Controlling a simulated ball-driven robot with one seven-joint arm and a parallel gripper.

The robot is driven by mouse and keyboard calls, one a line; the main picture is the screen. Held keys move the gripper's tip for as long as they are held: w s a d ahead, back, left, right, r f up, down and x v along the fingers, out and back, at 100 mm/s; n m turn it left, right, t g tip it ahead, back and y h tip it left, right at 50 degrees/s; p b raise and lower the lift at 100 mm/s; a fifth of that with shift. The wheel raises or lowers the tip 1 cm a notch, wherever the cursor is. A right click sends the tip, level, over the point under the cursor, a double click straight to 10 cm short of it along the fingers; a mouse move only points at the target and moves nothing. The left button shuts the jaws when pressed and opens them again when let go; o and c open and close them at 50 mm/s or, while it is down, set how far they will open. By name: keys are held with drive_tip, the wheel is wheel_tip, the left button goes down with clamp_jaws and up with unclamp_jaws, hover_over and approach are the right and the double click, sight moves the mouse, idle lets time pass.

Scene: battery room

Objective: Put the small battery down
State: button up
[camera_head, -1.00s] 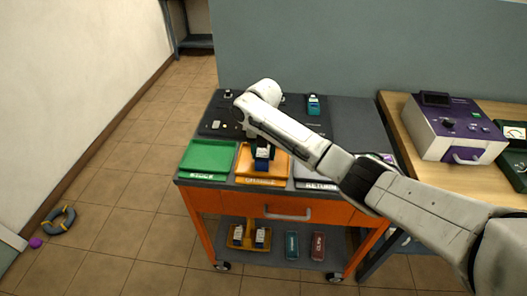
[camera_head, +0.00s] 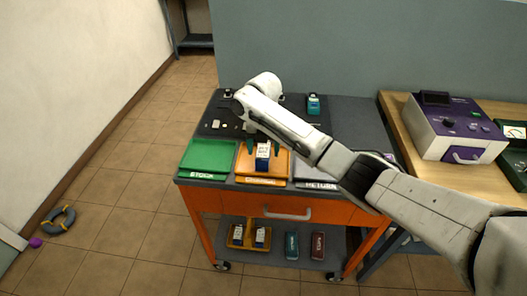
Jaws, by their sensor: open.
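The fingers look apart from the battery, and the jaws are open. The arm hides part of the tray's back right side.
A green tray (camera_head: 208,157) marked STOCK is left of the orange one, and a grey RETURN tray (camera_head: 308,174) is right. Behind stands a dark panel (camera_head: 210,122) with small parts and a teal battery (camera_head: 313,103). More batteries sit on the lower shelf (camera_head: 275,262).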

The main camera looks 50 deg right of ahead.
sight(263, 150)
wheel_tip(263, 150, up, 10)
drive_tip(key=r, duration=0.1)
drive_tip(key=a+f+m+t+y, duration=0.15)
drive_tip(key=a+f+m, duration=0.4)
drive_tip(key=a, duration=0.75)
drive_tip(key=s+a+f+m+y, duration=0.2)
drive_tip(key=s+a+f+m, duration=0.5)
drive_tip(key=s+a+f, duration=0.3)
drive_tip(key=s+d+f+m+h, duration=0.2)
drive_tip(key=s+m, duration=0.5)
drive_tip(key=s, duration=0.5)
drive_tip(key=s+d+f+m+h, duration=0.1)
drive_tip(key=s+m, duration=0.5)
drive_tip(key=s, duration=0.6)
drive_tip(key=d+f, duration=0.1)
drive_tip(key=d, duration=0.1)
drive_tip(key=shift+s+d+f+m+h+b, duration=0.25)
drive_tip(key=shift+s+d+m+h+b, duration=0.1)
drive_tip(key=shift+s, duration=0.05)
drive_tip(key=shift+g, duration=0.25)
